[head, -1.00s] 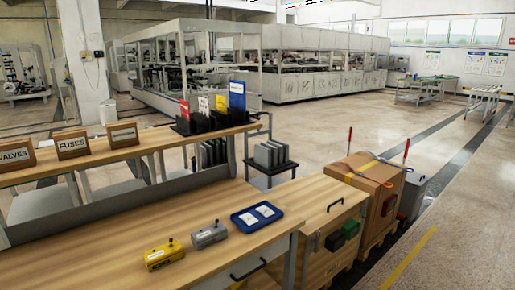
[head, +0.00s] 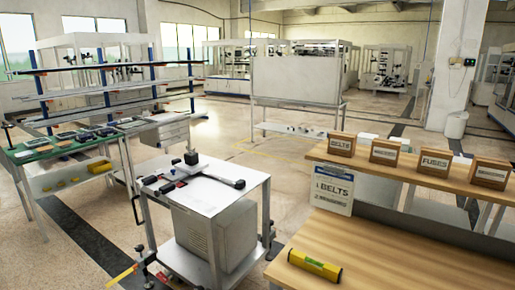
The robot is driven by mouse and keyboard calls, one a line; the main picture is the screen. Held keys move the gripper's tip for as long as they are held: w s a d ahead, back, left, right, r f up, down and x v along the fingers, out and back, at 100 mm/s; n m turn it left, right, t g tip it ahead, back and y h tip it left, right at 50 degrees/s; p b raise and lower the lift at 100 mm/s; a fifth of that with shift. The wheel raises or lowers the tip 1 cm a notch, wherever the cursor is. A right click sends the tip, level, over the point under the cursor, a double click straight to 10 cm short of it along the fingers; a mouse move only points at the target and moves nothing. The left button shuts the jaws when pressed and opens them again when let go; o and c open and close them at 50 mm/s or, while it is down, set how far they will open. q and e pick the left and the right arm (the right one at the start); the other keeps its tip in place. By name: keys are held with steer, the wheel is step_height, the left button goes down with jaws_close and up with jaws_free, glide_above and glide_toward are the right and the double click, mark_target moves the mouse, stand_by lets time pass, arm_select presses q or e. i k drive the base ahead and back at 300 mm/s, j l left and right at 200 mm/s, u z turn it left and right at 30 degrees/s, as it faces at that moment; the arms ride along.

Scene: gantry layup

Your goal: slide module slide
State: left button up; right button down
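Neither of my grippers is in view. I cannot tell for sure which thing is the slide module. A yellow block with dark ends (head: 315,265) lies on the wooden bench (head: 400,262) at the lower right. A white-topped cart (head: 215,203) stands left of the bench. On it are a small dark block on a post (head: 191,157), a black-ended bar (head: 225,178) and small red and black parts (head: 170,186).
A green-topped table (head: 50,150) with several dark modules stands at the left. Open floor (head: 240,148) lies behind the cart.

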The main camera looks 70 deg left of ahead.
mark_target(192, 164)
steer(key=u, duration=2.8)
steer(key=i+j+z, duration=0.15)
steer(key=z, duration=0.3)
steer(key=i+j+z, duration=0.2)
steer(key=z, duration=0.25)
steer(key=i+j+z, duration=0.1)
steer(key=j, duration=0.25)
steer(key=i+j+z, duration=0.1)
steer(key=j, duration=0.25)
steer(key=i+j+z, duration=0.1)
steer(key=i+j, duration=0.15)
steer(key=j, duration=0.15)
steer(key=i+j+z, duration=0.1)
steer(key=j, duration=0.3)
steer(key=i+j, duration=0.15)
steer(key=j, duration=0.25)
steer(key=i+j+z, duration=0.15)
steer(key=j, duration=0.25)
